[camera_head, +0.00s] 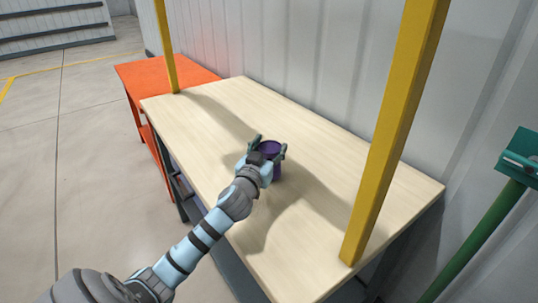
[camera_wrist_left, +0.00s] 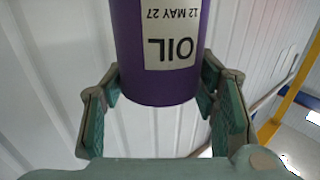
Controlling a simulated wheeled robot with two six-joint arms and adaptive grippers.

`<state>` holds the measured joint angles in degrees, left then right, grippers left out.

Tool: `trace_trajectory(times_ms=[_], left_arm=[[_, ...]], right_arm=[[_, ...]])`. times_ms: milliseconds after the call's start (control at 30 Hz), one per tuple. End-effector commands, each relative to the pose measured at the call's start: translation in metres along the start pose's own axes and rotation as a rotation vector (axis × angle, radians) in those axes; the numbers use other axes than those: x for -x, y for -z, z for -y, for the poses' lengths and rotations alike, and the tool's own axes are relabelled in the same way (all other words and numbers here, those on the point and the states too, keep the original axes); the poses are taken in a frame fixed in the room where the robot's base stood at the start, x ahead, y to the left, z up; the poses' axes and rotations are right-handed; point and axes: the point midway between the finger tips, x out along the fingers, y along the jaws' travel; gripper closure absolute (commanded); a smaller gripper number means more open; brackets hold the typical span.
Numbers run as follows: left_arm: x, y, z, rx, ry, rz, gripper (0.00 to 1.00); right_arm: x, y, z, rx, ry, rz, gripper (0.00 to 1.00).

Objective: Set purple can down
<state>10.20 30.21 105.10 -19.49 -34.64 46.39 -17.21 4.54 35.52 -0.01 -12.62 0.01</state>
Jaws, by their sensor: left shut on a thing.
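The purple can (camera_head: 270,148) is between the fingers of my left gripper (camera_head: 270,147), over the middle of the light wooden table (camera_head: 225,98). In the left wrist view the can (camera_wrist_left: 185,88) shows a pale label reading "OIL" and "12 MAY 27", upside down in that picture. The green fingers of my left gripper (camera_wrist_left: 160,85) are shut on both sides of the can. I cannot tell whether the can's base touches the tabletop. My right gripper is not in view.
Yellow posts (camera_head: 398,125) rise at the table's right end and far left corner. An orange table (camera_head: 150,72) stands beyond the left end. A corrugated wall (camera_head: 310,55) runs behind. A green stand (camera_head: 480,235) is at the right. The tabletop around the can is clear.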

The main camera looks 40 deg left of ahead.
Motion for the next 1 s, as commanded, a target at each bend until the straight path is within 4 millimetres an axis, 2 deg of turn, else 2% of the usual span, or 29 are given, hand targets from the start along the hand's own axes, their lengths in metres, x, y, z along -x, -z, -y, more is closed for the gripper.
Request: trace_trajectory(times_ms=[33,333,367,467,833,1000], left_arm=[[0.0,-0.01,0.0,0.0,0.0,0.001,0.87],[0.0,-0.011,-0.001,0.0,-0.002,-0.002,0.87],[0.0,-0.011,0.0,0.001,-0.001,0.0,0.41],[0.0,-0.01,0.0,0.001,-0.001,0.0,0.26],[0.002,-0.008,0.0,0.0,-0.001,0.0,0.26],[0.028,-0.009,0.0,-0.004,-0.002,0.002,0.26]], right_arm=[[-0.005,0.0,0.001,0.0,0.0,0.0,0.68],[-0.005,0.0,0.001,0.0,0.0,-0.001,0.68],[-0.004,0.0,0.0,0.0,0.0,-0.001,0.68],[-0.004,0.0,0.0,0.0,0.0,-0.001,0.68],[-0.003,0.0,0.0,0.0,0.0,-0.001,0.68],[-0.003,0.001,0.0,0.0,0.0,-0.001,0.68]])
